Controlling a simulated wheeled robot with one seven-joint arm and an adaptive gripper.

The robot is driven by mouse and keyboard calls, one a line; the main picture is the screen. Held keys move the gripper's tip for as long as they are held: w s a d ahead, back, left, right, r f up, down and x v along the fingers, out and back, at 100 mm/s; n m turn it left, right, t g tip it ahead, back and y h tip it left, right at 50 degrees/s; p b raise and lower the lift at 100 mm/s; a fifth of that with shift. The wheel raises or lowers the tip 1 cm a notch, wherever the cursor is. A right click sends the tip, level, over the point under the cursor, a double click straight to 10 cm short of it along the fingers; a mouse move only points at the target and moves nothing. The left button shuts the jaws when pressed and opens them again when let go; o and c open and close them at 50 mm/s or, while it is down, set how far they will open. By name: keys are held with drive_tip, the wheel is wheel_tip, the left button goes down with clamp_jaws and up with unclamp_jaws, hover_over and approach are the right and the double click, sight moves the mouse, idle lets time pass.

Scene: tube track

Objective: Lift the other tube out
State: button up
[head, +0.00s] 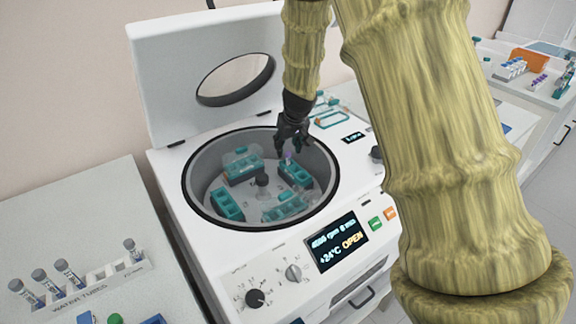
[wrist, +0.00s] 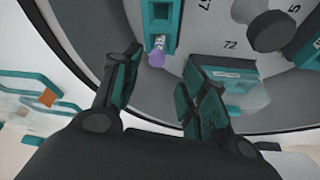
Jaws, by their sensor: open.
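An open centrifuge (head: 200,225) has several teal buckets in its round bowl. A tube with a purple cap (head: 288,158) stands in the right-hand bucket (head: 296,176). In the wrist view the purple cap (wrist: 157,54) sits at the end of the teal bucket (wrist: 160,14), ahead of and between my fingers. My gripper (head: 291,146) is above that bucket, close to the cap. Its fingers are apart, and they also show apart in the wrist view (wrist: 160,85). Nothing shows between the fingertips. The tube's body is mostly hidden in the bucket.
The centrifuge lid (head: 205,70) stands open behind the bowl. A central hub (head: 262,180) rises among the buckets (head: 228,205). The bowl's raised rim surrounds my gripper. A white rack labelled WATER TUBES (head: 95,288) holds several capped tubes at left. Other racks (head: 512,68) stand far right.

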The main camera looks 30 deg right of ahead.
sight(289, 153)
drive_tip(key=shift+s+d+p+x, duration=0.15)
drive_tip(key=shift+p+x, duration=0.1)
drive_tip(key=shift+x, duration=0.85)
drive_tip(key=shift+s+d+p+x, duration=0.15)
drive_tip(key=shift+p+x, duration=0.05)
drive_tip(key=shift+x, duration=0.9)
drive_tip(key=shift+w+f, duration=0.2)
drive_tip(key=shift+f, duration=0.4)
drive_tip(key=c, duration=0.9)
